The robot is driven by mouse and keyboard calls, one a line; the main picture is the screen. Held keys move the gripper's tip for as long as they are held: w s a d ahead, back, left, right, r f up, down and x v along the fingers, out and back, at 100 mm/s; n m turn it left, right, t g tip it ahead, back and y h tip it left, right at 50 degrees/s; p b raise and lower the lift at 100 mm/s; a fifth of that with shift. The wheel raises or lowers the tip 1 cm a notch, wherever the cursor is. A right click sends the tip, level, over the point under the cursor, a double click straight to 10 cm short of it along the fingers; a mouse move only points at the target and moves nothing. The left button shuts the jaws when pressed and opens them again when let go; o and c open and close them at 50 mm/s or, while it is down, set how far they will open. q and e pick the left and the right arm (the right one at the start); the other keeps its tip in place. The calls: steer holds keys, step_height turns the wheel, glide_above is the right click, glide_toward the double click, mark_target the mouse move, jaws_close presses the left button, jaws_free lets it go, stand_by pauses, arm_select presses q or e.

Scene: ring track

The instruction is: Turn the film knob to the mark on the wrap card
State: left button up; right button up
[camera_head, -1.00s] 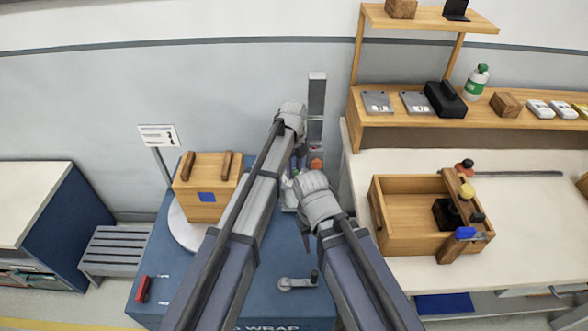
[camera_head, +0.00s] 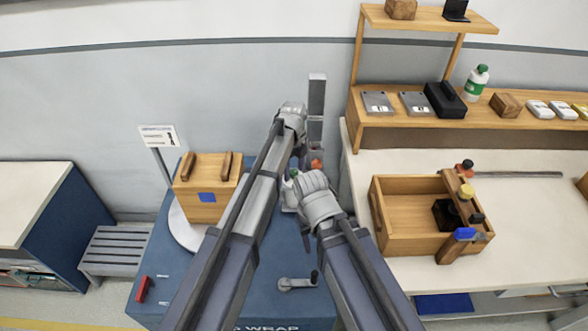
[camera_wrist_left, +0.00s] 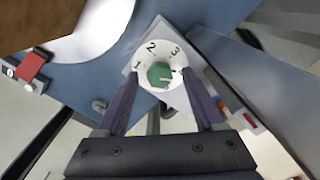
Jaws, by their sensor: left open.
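The film knob (camera_wrist_left: 159,74) is green with a pale pointer line, on a white dial (camera_wrist_left: 150,58) numbered 1, 2, 3 and a further mark that is partly hidden. In the left wrist view its pointer line points roughly right. My left gripper (camera_wrist_left: 160,76) is open, with one fingertip on each side of the knob; I cannot tell if they touch it.
The blue wrap machine (camera_head: 180,275) carries a wooden box (camera_head: 208,205) on a round turntable, a red switch (camera_head: 144,289) and a crank (camera_head: 297,284). A grey mast (camera_head: 316,100) stands behind my arms. A bench with a wooden tray (camera_head: 405,237) is at the right.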

mark_target(294, 172)
arm_select(q)
step_height(294, 172, up, 8)
steer(key=p, duration=0.7)
steer(key=shift+f, duration=0.15)
steer(key=shift+f, duration=0.1)
